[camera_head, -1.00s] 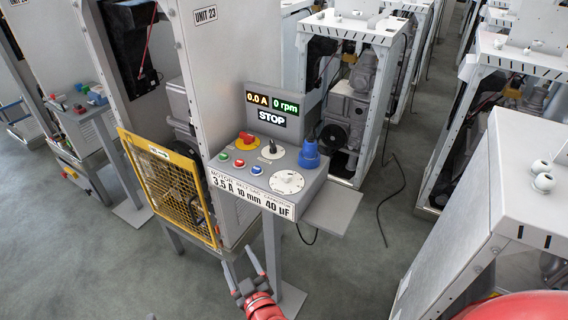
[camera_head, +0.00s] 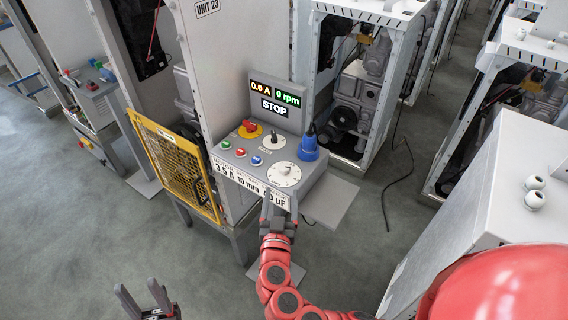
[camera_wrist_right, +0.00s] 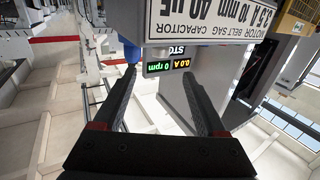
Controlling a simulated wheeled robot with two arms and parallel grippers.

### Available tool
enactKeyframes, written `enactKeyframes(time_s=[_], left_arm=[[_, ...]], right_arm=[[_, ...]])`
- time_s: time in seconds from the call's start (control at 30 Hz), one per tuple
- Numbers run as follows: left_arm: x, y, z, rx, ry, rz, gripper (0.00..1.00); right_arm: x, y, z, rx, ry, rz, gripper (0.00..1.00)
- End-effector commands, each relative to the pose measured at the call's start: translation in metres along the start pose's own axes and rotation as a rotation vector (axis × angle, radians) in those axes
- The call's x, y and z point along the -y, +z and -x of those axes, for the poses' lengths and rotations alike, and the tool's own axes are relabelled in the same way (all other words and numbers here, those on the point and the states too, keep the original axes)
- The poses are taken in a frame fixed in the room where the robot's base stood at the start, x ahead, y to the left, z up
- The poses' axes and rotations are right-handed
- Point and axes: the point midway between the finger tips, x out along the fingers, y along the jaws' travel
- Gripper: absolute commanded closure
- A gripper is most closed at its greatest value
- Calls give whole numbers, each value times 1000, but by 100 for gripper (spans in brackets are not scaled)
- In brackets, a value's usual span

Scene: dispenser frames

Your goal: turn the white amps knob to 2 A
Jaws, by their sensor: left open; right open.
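The white amps knob (camera_head: 284,174) is a round dial with marks on the front right of the grey control box (camera_head: 317,183). The display (camera_head: 275,92) reads 0.0 A, 0 rpm and STOP; it also shows upside down in the right wrist view (camera_wrist_right: 168,65). My right gripper (camera_head: 279,203) is open, just below and in front of the knob, near the label strip. It appears apart from the knob; its fingertips partly overlap the label. My left gripper (camera_head: 140,292) is open and empty, low at the left.
A red knob on yellow (camera_head: 249,127), a black selector (camera_head: 273,139), small buttons (camera_head: 240,153) and a blue plug (camera_head: 309,146) surround the knob. A yellow mesh guard (camera_head: 177,168) stands left. A grey shelf (camera_head: 334,200) juts out right. A white cabinet is at right.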

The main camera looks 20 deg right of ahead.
Motion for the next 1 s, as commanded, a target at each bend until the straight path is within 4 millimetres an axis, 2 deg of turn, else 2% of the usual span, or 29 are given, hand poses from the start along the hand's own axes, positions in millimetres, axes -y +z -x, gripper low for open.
enactKeyframes(time_s=[0.03, 0.2, 0.43, 0.63, 0.97, 1.0], left_arm=[[1, -2, -12, 0, 0, 0, 50], [1, -5, -27, 0, 0, 0, 50], [2, -7, -41, 0, 0, 0, 50], [2, -8, -45, 0, 0, 0, 50], [2, -8, -45, 0, 0, 0, 50], [2, -8, -45, 0, 0, 0, 50]], right_arm=[[-2, -6, -13, 2, 7, 2, 26], [-1, -5, -46, 1, 5, 3, 26], [0, -2, -79, 0, 1, 3, 26], [0, 0, -92, 1, 0, 1, 26], [0, 1, -94, 2, -1, 2, 26], [0, 1, -94, 2, -1, 2, 33]])
